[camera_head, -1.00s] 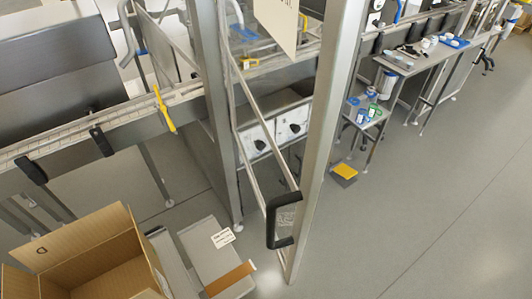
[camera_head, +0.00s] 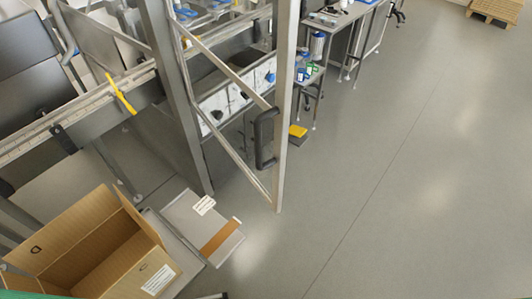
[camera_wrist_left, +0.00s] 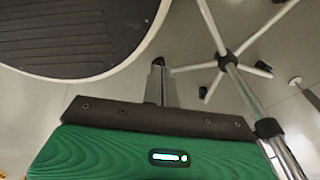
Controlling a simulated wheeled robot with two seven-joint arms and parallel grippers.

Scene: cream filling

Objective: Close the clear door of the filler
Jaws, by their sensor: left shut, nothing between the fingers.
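The clear door (camera_head: 222,70) of the filler stands open in the head view, its metal frame jutting out toward the aisle. Its black handle (camera_head: 265,138) is on the outer upright, with nothing touching it. The clear panel itself is hard to make out. My left gripper (camera_wrist_left: 160,82) shows in the left wrist view as a narrow pair of fingers beyond a dark bar and green cover. It is shut and empty, well away from the door. In the head view only a green bit of my arm shows at the bottom left corner. My right gripper is in neither view.
An open cardboard box (camera_head: 100,245) and a grey flat surface with a label (camera_head: 204,205) are at the lower left. A yellow piece (camera_head: 120,93) sits on the conveyor rail. A metal stand with spread legs (camera_wrist_left: 228,60) shows in the wrist view.

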